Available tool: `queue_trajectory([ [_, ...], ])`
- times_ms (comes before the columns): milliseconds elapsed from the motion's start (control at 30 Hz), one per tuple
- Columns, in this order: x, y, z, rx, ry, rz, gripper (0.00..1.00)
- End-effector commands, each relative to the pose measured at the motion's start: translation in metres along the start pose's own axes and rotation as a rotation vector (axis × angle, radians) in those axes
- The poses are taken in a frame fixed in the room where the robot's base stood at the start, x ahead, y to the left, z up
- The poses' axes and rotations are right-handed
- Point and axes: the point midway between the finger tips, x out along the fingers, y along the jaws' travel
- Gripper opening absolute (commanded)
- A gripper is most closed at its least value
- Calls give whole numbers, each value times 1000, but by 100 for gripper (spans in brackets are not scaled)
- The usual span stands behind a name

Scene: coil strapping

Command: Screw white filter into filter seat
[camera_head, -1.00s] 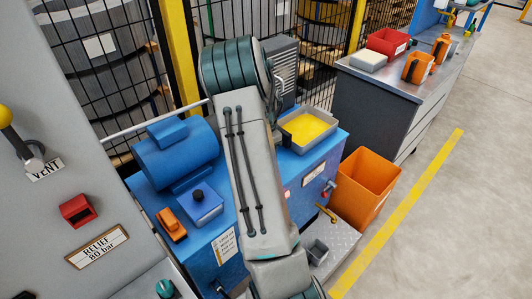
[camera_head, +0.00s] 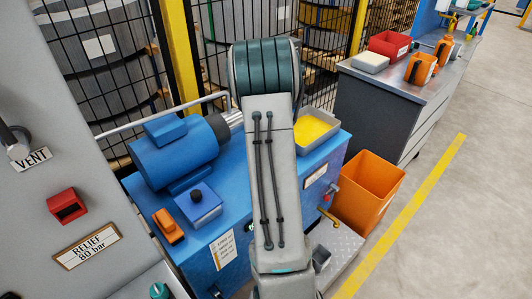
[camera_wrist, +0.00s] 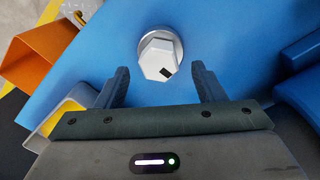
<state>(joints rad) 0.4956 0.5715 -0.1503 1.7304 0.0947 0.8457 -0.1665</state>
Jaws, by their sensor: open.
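In the wrist view a white piece with a hexagonal end (camera_wrist: 157,60), which looks like the white filter, stands in a round metal ring (camera_wrist: 174,40) on the blue tank top. The ring looks like the filter seat; how deep the piece sits in it I cannot tell. My gripper (camera_wrist: 161,72) is open, one finger to each side of the hexagonal end, with gaps on both sides. Nothing is held. In the head view my arm hides the gripper, the white piece and the ring.
A blue motor (camera_head: 175,153) stands on the blue tank (camera_head: 215,235) left of my arm. A grey tray with yellow contents (camera_head: 312,128) is to the right. An orange bin (camera_head: 368,190) stands beside the tank. A workbench (camera_head: 385,100) with boxes is farther back.

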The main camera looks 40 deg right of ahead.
Motion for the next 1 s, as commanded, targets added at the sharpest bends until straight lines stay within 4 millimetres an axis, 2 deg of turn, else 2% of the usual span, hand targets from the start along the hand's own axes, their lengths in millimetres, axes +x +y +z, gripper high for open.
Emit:
queue_trajectory([
  [300,0,0,0,-422,4,0,63],
  [433,0,-1,0,-552,6,0,63],
  [667,0,-1,0,-671,7,-1,63],
  [1000,-2,-2,2,-1118,10,-2,63],
])
